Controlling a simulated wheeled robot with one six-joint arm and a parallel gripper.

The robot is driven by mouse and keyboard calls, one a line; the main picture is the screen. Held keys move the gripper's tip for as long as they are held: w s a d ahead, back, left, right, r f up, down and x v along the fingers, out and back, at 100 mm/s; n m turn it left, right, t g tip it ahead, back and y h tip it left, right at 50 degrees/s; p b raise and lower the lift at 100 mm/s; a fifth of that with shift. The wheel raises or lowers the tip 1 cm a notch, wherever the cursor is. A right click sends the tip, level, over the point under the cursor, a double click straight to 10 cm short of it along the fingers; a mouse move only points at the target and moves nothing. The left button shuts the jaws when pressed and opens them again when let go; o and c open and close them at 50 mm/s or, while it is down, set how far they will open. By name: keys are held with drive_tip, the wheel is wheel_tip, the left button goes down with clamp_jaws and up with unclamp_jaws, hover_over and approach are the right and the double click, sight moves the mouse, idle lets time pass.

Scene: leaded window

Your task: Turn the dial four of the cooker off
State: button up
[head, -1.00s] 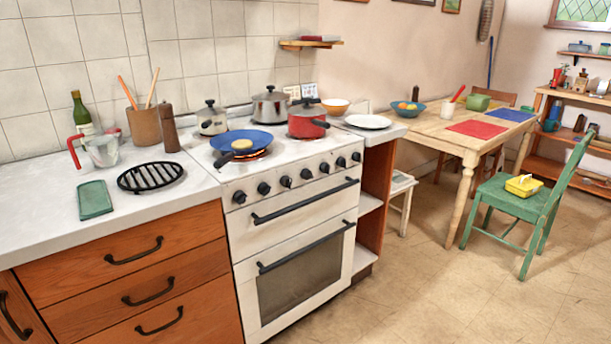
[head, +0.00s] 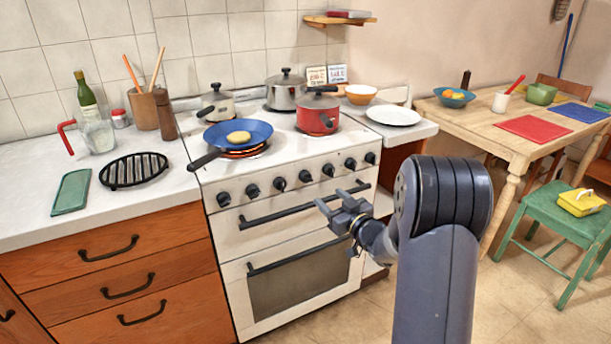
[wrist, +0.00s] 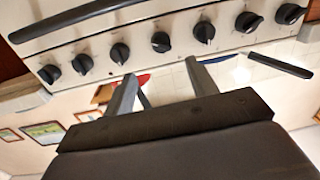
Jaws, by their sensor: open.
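The white cooker (head: 232,238) has a row of several black dials along its front panel. Dial four, the middle one (head: 305,176), also shows in the upside-down wrist view (wrist: 161,42), just beyond my fingertips. I cannot tell exactly how its pointer stands. My gripper (head: 340,196) is open and empty, in front of the upper oven handle and below the dials. In the wrist view its two fingers (wrist: 161,70) are spread apart, apparently touching no dial.
The pan's dark handle (head: 206,160) juts over the cooker's front left edge. The upper oven handle (head: 290,211) sticks out below the dials. A steel pot (head: 285,92) and a smaller pot (head: 214,104) stand at the back. A table (head: 470,118) stands to the right.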

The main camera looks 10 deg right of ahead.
sight(309, 180)
drive_tip(key=x, duration=1)
drive_tip(key=shift+w+a, duration=0.25)
drive_tip(key=shift+w, duration=0.1)
drive_tip(key=shift+c, duration=0.4)
drive_tip(key=c, duration=0.9)
